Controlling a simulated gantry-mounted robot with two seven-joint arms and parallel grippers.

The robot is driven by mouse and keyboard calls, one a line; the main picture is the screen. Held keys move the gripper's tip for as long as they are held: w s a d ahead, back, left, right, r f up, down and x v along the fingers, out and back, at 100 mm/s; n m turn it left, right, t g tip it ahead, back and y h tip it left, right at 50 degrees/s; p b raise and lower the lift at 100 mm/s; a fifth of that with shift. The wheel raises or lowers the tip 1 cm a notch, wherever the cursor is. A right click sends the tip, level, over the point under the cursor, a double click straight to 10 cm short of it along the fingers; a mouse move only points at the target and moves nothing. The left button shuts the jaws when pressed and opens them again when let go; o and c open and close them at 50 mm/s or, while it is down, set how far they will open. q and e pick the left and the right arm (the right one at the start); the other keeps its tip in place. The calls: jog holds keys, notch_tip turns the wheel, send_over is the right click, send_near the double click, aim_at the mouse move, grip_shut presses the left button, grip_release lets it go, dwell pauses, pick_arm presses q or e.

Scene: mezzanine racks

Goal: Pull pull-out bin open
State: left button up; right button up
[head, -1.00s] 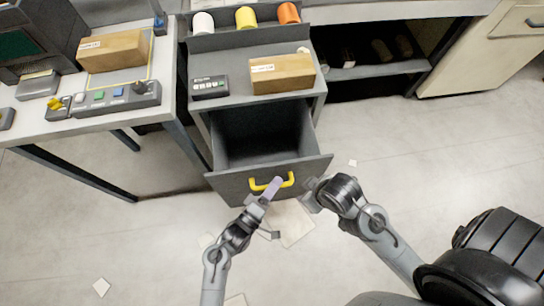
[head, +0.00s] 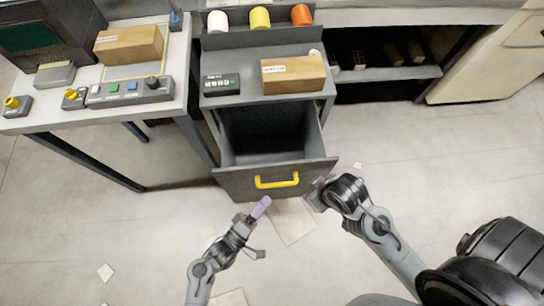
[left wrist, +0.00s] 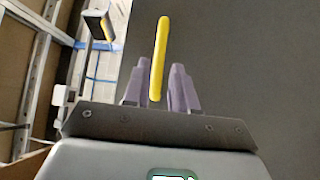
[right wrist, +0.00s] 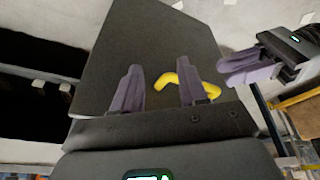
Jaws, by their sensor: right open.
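The pull-out bin (head: 233,183) is a dark grey drawer that stands open from its cabinet, its empty-looking inside visible. Its yellow handle (head: 276,181) is on the front panel; it also shows in the left wrist view (left wrist: 159,60) and the right wrist view (right wrist: 187,79). My left gripper (head: 262,207) is just in front of and below the handle, apart from it in the head view. Its fingers (left wrist: 158,85) are parted with nothing clamped, the handle lined up with the gap. My right gripper (head: 316,190) is open near the front panel's right corner; whether it touches is unclear.
The cabinet top (head: 230,62) holds a cardboard box (head: 293,75), a small black device (head: 221,85) and several spools behind. A workbench (head: 60,118) with a control panel (head: 128,91) stands left. The floor in front is mostly clear.

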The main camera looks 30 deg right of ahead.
pick_arm(q)
jog(key=shift+v, duration=1.35)
